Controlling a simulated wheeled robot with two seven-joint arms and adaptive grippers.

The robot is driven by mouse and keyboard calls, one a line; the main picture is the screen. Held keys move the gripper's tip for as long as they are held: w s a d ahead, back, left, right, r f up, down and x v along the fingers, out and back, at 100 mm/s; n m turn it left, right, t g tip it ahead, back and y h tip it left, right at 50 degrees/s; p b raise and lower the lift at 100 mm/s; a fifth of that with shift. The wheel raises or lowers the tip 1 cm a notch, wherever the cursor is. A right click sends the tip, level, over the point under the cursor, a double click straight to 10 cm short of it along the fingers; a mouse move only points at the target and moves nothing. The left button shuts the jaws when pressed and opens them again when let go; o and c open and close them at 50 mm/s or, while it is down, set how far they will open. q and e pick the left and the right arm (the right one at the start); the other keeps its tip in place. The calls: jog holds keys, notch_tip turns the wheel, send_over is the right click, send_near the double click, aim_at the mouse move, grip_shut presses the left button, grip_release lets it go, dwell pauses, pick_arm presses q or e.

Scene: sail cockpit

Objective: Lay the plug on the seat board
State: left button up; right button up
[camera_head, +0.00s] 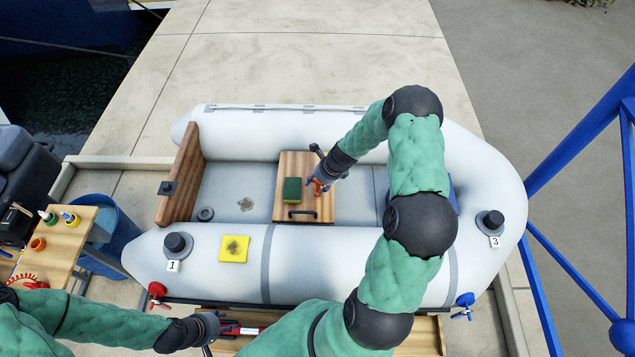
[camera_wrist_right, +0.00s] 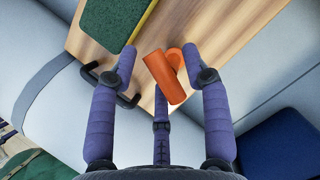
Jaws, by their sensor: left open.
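The seat board (camera_head: 318,208) is a wooden board with a black handle inside the grey inflatable boat; its wood also shows in the right wrist view (camera_wrist_right: 92,52). The orange plug (camera_wrist_right: 166,80), a short cylinder with a side piece, is over or on the board, between the fingers of my right gripper (camera_wrist_right: 160,58). Those fingers are spread, with gaps beside the plug; I cannot tell if the plug touches the wood. In the head view the plug (camera_head: 317,186) shows small at the right gripper (camera_head: 318,182). My left gripper (camera_head: 216,330) is open near the boat's front side.
A green sponge (camera_head: 292,190) with a yellow edge lies on the board beside the plug. A yellow patch (camera_head: 233,249) and black caps marked 1 (camera_head: 175,243) and 3 (camera_head: 491,221) sit on the near tube. A wooden side table (camera_head: 62,245) and blue bucket (camera_head: 118,232) stand left.

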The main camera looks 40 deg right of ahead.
jog(key=p+v, duration=0.5)
jog(key=v, duration=0.7)
jog(key=shift+r, duration=0.15)
dwell(0.4)
